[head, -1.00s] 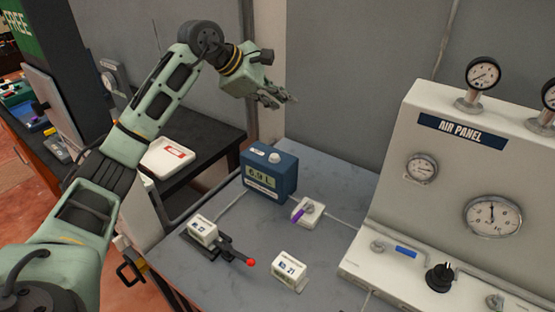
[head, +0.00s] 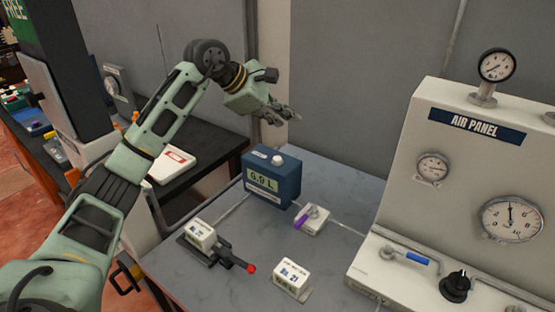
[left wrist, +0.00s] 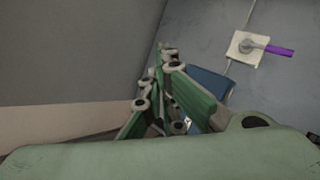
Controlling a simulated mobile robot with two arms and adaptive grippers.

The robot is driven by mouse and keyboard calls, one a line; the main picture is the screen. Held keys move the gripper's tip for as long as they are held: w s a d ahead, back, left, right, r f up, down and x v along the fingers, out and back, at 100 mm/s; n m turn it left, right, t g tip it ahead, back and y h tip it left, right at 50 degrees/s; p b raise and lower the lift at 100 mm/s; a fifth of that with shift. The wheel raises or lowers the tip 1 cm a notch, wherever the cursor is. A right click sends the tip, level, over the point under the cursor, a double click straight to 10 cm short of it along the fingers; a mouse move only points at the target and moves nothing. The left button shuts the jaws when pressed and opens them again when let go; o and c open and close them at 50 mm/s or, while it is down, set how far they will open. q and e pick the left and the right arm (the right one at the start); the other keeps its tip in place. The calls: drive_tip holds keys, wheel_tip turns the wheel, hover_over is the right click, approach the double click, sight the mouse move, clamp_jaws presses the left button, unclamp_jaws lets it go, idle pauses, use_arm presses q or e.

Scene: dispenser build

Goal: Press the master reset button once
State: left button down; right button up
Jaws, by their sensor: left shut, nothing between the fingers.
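A blue box (head: 272,187) with a small display reading in litres stands at the back of the grey bench; the digits are hard to read. A white round button (head: 278,160) sits on its top. No label on the button is legible. My left gripper (head: 288,114) is shut and empty, in the air above the box and apart from the button. In the left wrist view, the closed fingers (left wrist: 168,52) cover part of the blue box (left wrist: 213,84). My right gripper is not in view.
A white valve block with a purple lever (head: 309,219) stands right of the box. A white-labelled unit with a red-tipped lever (head: 215,245) and a white block (head: 291,278) are in front. The air panel (head: 450,180) fills the right side.

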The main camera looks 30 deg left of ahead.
use_arm(q)
drive_tip(key=b, duration=0.6)
hover_over(277, 160)
drive_tip(key=d, duration=0.2)
drive_tip(key=f, duration=0.8)
drive_tip(key=shift+w+a+f, duration=0.15)
drive_tip(key=shift+a+f, duration=0.1)
drive_tip(key=shift+f+b, duration=0.35)
drive_tip(key=shift+f, duration=0.05)
drive_tip(key=shift+f+b, duration=0.35)
drive_tip(key=shift+f, duration=0.15)
idle(0.7)
idle(0.4)
drive_tip(key=shift+r+p, duration=0.7)
drive_tip(key=shift+r, duration=0.2)
